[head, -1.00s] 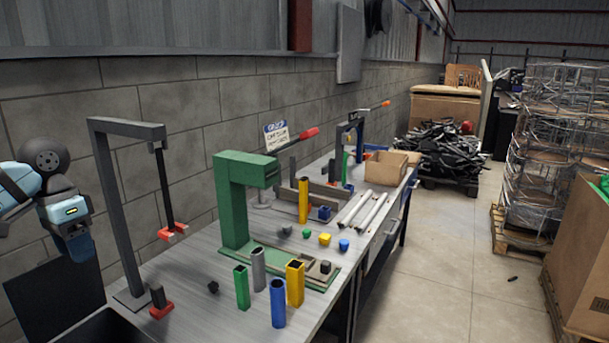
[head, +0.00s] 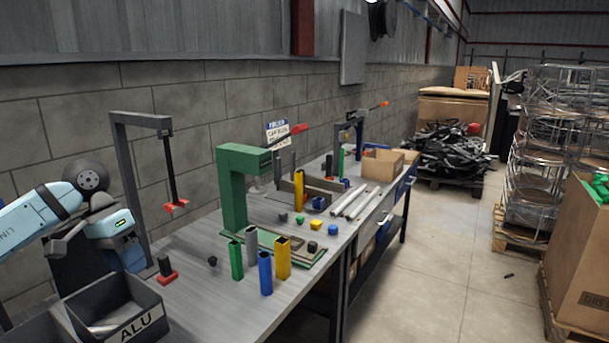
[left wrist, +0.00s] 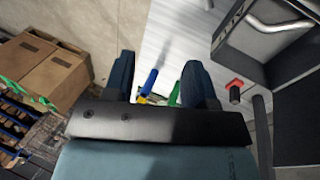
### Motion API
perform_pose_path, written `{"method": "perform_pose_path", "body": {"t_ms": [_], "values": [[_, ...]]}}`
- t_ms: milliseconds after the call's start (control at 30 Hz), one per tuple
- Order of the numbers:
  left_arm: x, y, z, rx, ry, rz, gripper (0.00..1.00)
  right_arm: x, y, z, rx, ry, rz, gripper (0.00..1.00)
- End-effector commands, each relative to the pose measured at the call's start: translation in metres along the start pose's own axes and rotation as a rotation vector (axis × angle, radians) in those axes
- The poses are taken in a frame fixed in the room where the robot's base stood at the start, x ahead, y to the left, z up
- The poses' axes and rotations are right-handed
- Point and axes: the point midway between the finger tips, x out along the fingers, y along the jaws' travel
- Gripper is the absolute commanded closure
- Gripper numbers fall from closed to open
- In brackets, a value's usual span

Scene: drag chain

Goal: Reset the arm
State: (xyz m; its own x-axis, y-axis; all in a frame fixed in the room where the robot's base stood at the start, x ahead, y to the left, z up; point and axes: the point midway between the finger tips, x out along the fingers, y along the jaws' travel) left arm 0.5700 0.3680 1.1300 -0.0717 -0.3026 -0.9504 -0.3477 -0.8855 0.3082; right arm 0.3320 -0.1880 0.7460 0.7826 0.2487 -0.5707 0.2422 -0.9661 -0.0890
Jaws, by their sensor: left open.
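My left arm (head: 65,205) comes in from the left in the head view, over the near left end of the workbench. Its gripper (head: 132,258) hangs beside the grey stand and behind the ALU bin, partly hidden. In the left wrist view the two dark blue fingers of my left gripper (left wrist: 160,85) stand apart with nothing between them. Beyond them the blue tube (left wrist: 151,80) and a green tube (left wrist: 174,94) show on the bench. My right gripper is not in view.
The bench (head: 205,300) holds a green press (head: 232,185), a grey stand (head: 130,180), upright tubes including a yellow one (head: 283,258), and small caps. The ALU bin (head: 125,305) stands at the near left. Open floor (head: 430,270) lies right of the bench.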

Motion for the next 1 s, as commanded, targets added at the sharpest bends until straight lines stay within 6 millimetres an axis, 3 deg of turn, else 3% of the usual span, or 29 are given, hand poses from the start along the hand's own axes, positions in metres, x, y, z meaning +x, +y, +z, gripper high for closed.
{"method": "perform_pose_path", "body": {"t_ms": [33, 167, 300, 400, 500, 633, 767, 800, 867, 1000], "values": [[0.021, 0.014, -0.004, -0.039, 0.005, 0.074, 0.49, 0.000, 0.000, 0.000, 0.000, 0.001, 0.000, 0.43], [0.068, 0.062, -0.015, -0.208, 0.014, 0.320, 0.49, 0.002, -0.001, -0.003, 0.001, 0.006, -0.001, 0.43], [0.116, 0.125, -0.020, -0.507, -0.060, 0.680, 0.49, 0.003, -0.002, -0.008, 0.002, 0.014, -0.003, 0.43], [0.139, 0.168, -0.021, -0.797, -0.198, 0.974, 0.49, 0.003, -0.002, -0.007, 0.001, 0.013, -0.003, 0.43], [0.153, 0.197, -0.021, -1.115, -0.408, 1.255, 0.49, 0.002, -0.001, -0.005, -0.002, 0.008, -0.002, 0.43], [0.168, 0.209, -0.023, -1.540, -0.787, 1.582, 0.49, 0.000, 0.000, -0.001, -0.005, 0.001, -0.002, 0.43], [0.193, 0.197, -0.019, -1.943, -1.299, 1.852, 0.49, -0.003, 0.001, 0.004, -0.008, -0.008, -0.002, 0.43], [0.205, 0.189, -0.015, 2.004, 1.450, -1.874, 0.49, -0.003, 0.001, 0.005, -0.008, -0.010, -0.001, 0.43], [0.225, 0.176, -0.008, 1.772, 1.448, -1.623, 0.49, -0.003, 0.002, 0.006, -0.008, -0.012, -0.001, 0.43], [0.287, 0.144, 0.026, 1.213, 1.366, -1.101, 0.49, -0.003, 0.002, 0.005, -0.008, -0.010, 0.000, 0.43]]}}
